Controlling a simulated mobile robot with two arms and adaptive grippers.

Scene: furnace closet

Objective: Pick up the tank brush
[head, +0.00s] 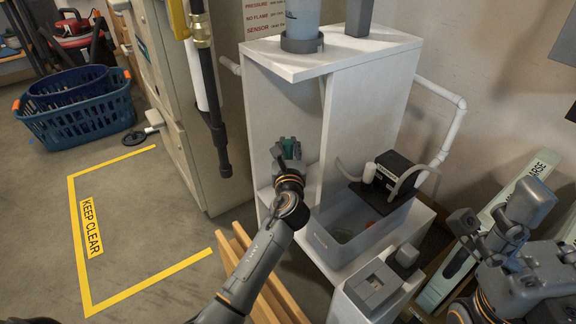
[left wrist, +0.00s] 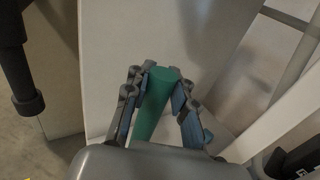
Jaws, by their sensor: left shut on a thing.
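A green rod (left wrist: 155,100), which looks like the handle of the tank brush, stands between the fingers of my left gripper (left wrist: 158,112) in the left wrist view. The fingers are shut on it from both sides. In the head view my left gripper (head: 287,155) reaches into the open white cabinet, and a bit of green shows at its fingers. The bristle end of the brush is not visible. My right gripper (head: 482,232) is at the lower right of the head view, apart from the cabinet; its finger opening is unclear.
The white cabinet (head: 340,120) has side panels close around my left gripper. A grey bin (head: 345,250) and a black pump box (head: 392,172) stand to its right. A black hose (head: 215,130) hangs to the left. Blue baskets (head: 80,110) sit on the floor beyond the yellow markings.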

